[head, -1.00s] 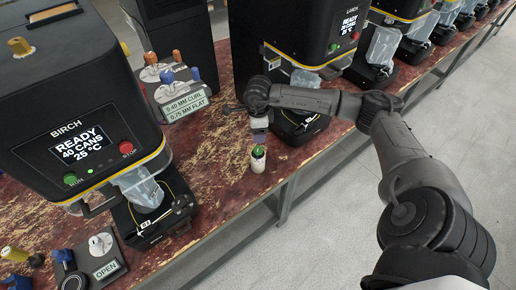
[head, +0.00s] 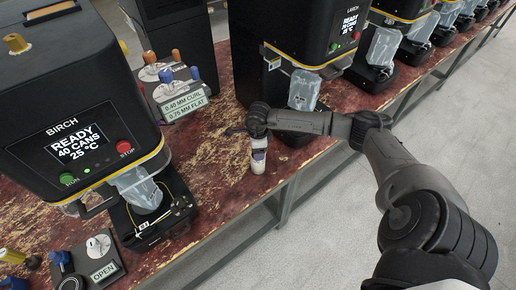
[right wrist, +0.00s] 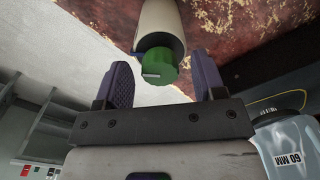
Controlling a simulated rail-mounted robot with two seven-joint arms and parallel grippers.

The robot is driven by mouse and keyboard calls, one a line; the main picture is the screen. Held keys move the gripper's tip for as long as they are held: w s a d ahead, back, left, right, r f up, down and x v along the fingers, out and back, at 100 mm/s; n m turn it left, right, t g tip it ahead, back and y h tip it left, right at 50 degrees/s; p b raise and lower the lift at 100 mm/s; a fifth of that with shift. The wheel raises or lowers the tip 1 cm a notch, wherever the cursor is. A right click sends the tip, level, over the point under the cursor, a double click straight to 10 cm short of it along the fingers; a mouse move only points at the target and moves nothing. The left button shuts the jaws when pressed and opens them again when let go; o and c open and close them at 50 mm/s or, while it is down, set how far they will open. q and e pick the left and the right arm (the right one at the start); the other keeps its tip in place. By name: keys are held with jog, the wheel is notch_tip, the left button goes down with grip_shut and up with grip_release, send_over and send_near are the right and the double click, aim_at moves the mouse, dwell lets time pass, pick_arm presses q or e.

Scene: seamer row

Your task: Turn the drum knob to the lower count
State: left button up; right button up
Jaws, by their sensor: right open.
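A small white cylinder (head: 257,166) stands on the worn red table near its front edge. The right wrist view shows it as a cream cylinder (right wrist: 158,22) with a green knob-like end (right wrist: 159,66) bearing a pale mark. I cannot tell whether this is the drum knob. My right gripper (head: 259,145) is above the cylinder, pointing down. In the right wrist view its open purple-grey fingers (right wrist: 163,78) stand on either side of the green end, with gaps visible. In the head view the gripper hides the green end. My left gripper is not in view.
The BIRCH machine (head: 75,120) reads "READY 40 CANS 25 °C". A knob panel (head: 181,104) lists "0.40 MM CURL" and "0.75 MM FLAT". An "OPEN" panel (head: 105,272) is at lower left. The LARCH machine (head: 300,35) stands behind my right forearm.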

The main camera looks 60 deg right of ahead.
jog(key=c, duration=0.9)
jog(key=shift+r+m, duration=0.1)
jog(key=shift+m, duration=0.6)
jog(key=shift+c, duration=0.2)
jog(key=shift+m+p, duration=0.5)
jog(key=shift+m, duration=0.5)
jog(key=o, duration=0.9)
jog(key=shift+o, duration=0.2)
